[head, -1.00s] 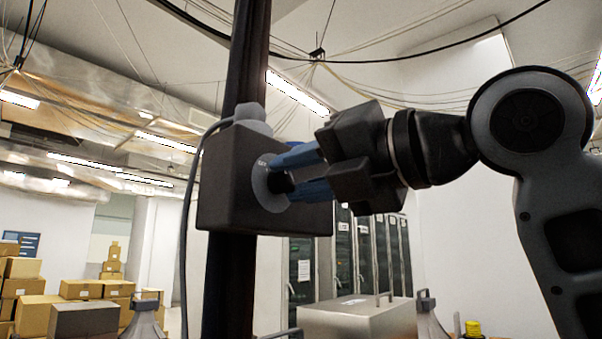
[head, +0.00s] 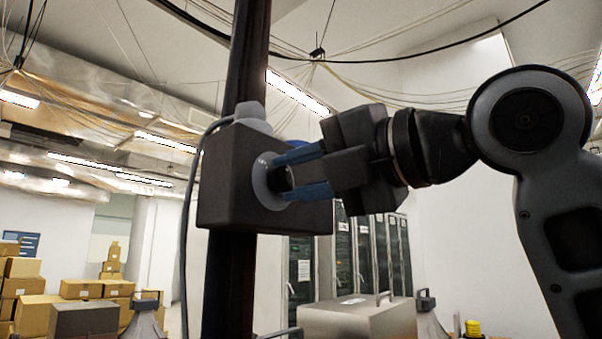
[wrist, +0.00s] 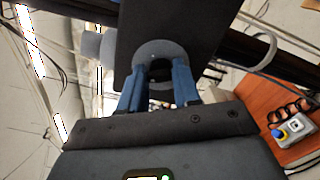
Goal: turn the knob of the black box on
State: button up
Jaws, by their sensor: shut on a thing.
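The black box (head: 228,185) is fixed to a dark upright pole, with a round grey dial plate (head: 263,187) on its face. A dark knob (head: 281,178) stands out from the plate. My gripper (head: 284,176) reaches in from the right, with one blue finger above the knob and one below it. In the wrist view the box (wrist: 150,22) fills the top middle, and the blue fingers sit on either side of the knob (wrist: 160,70), shut on it. The fingers partly cover the knob and plate, so I cannot read its setting.
A dark cable (head: 184,235) hangs down left of the box. A grey metal case (head: 358,318) stands below right. Cardboard boxes (head: 40,315) are stacked at the far left. In the wrist view a brown table (wrist: 262,97) carries a small box with a blue button (wrist: 279,134).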

jog(key=m+p, duration=0.1)
jog(key=m, duration=1)
jog(key=shift+f, duration=0.2)
jog(key=shift+f+m+p, duration=0.15)
jog(key=shift+m+p, duration=0.55)
jog(key=shift+m, duration=0.9)
jog(key=o, duration=1.1)
jog(key=shift+c, duration=0.2)
jog(key=shift+s, duration=0.1)
jog(key=b+v, duration=0.2)
jog(key=v, duration=0.5)
jog(key=shift+s+d, duration=0.2)
jog(key=shift+d, duration=0.15)
